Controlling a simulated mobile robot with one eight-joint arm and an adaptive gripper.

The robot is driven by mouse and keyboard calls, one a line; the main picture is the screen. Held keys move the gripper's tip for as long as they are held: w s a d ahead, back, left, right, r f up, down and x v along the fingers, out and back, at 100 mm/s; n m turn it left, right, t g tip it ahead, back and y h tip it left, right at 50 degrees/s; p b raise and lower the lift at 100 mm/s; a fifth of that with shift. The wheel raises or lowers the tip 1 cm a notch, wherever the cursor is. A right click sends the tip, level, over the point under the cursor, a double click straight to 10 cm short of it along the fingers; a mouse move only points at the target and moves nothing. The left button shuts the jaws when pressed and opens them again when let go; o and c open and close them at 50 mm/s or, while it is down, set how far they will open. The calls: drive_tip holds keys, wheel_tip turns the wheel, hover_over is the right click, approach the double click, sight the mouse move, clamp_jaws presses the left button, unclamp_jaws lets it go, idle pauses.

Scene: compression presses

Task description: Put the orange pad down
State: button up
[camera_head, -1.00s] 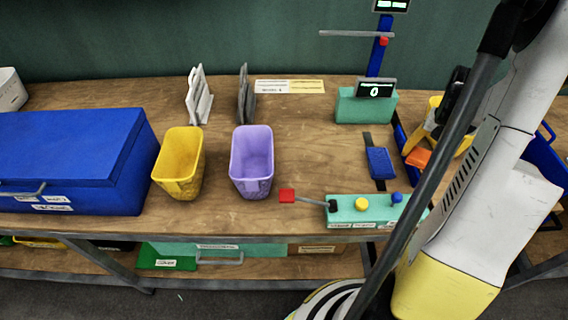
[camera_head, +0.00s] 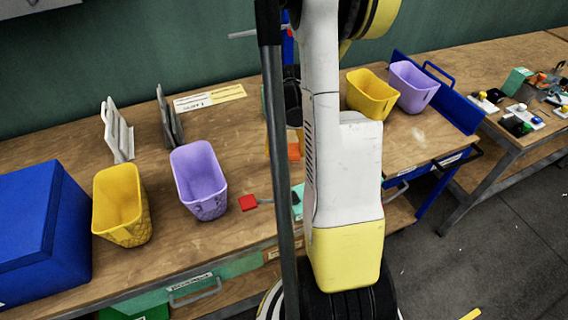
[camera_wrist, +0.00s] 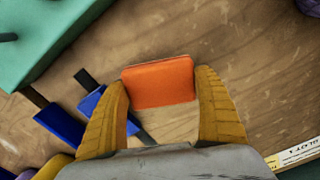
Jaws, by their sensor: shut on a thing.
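The orange pad (camera_wrist: 158,84) is a flat block held between the two yellow fingers of my gripper (camera_wrist: 162,79) in the wrist view. The fingers are closed on its left and right edges. Bare wood of the table lies below it; I cannot tell how far the pad is above the wood. In the head view a small part of the orange pad (camera_head: 294,152) shows beside my arm, which hides most of the gripper and the area around it.
In the wrist view a teal press body (camera_wrist: 45,35) and a blue block (camera_wrist: 60,125) lie to the left. In the head view a yellow bin (camera_head: 121,205), a purple bin (camera_head: 199,180) and a blue box (camera_head: 35,235) stand left on the wooden table.

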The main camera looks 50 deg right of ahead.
sight(284, 164)
drive_tip(key=shift+w+a+f, duration=0.15)
drive_tip(key=shift+a+f, duration=0.05)
drive_tip(key=shift+f+b, duration=1)
drive_tip(key=shift+f, duration=0.9)
drive_tip(key=shift+f, duration=0.25)
drive_tip(key=o, duration=1.4)
drive_tip(key=shift+r, duration=0.1)
drive_tip(key=shift+c, duration=0.2)
wheel_tip(284, 164, up, 12)
drive_tip(key=p, duration=0.4)
drive_tip(key=shift+r+p, duration=0.25)
drive_tip(key=shift+p, duration=0.1)
